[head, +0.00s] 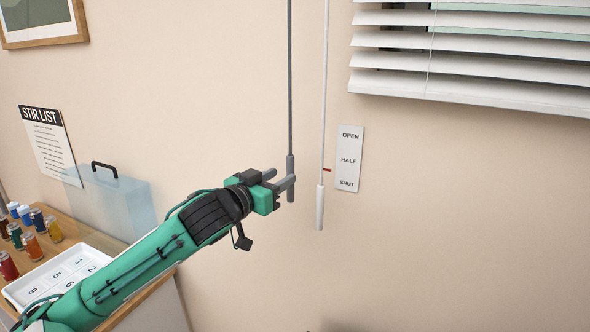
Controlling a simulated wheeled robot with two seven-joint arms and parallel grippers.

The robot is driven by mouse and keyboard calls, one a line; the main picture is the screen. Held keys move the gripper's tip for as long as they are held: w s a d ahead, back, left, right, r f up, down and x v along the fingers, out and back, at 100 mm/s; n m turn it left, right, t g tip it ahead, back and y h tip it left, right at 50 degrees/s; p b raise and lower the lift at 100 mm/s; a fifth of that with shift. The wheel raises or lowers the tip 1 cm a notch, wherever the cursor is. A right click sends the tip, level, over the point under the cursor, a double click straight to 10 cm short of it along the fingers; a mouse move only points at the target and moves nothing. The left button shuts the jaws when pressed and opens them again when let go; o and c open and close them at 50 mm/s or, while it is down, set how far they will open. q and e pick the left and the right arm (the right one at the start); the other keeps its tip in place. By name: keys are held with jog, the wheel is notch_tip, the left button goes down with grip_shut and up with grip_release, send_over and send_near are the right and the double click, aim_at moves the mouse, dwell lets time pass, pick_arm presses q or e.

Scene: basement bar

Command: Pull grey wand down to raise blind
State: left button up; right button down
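The grey wand (290,90) hangs straight down the wall, with a thicker grey handle (290,163) at its lower end. My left gripper (282,178) is at that handle, coming from the left. Its two grey fingers stand apart with a gap between them. The nearer fingertip overlaps the handle in the picture; I cannot tell whether it touches it or whether the handle lies between the fingers. The blind (470,92) has white slats, and only its lower part shows at the top right. My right gripper is out of view.
A white wand (324,90) hangs just right of the grey one. A label plate (349,150) reads OPEN, HALF, SHUT, with a red pointer (327,170) near its left edge, between HALF and SHUT. A clear case, several jars and a numbered tray (62,268) are at lower left.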

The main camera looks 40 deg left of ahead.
aim_at(288, 173)
pick_arm(q)
jog(key=w, duration=0.1)
jog(key=w+p, duration=0.1)
jog(key=w, duration=0.3)
jog(key=shift+w+a+r, duration=0.15)
jog(key=shift+w+a, duration=0.1)
jog(key=shift+a, duration=0.05)
jog(key=shift+w+p, duration=0.35)
jog(key=shift+w, duration=0.35)
jog(key=shift+c, duration=0.2)
jog(key=c, duration=0.7)
jog(key=shift+f, duration=0.2)
grip_shut()
